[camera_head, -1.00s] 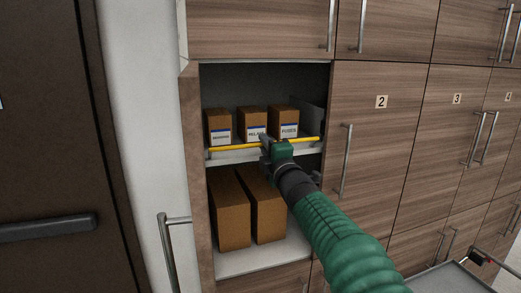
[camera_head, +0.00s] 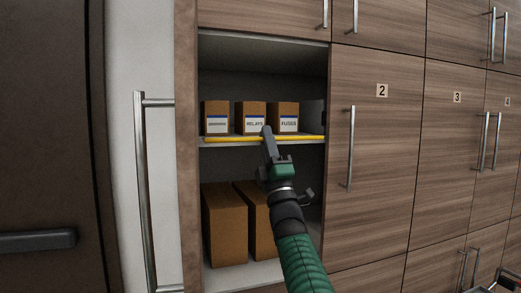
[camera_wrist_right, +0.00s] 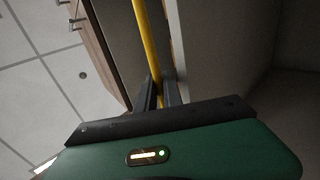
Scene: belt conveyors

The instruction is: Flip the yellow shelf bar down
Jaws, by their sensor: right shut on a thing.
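The yellow shelf bar (camera_head: 225,138) runs across the front edge of the middle shelf (camera_head: 230,144), just below the bottoms of the boxes. My right gripper (camera_head: 268,133) reaches up to the bar near its middle, over the shelf front. In the right wrist view the bar (camera_wrist_right: 146,40) runs down between the two dark fingers (camera_wrist_right: 158,92), which are shut on it. The fingers hide part of the bar in the head view. My left gripper is not in view.
Three labelled boxes (camera_head: 251,116) stand on the shelf behind the bar. Two larger brown boxes (camera_head: 225,225) stand in the compartment below. A tall door handle (camera_head: 143,190) stands out at the left, and cabinet door 2 (camera_head: 375,170) is shut at the right.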

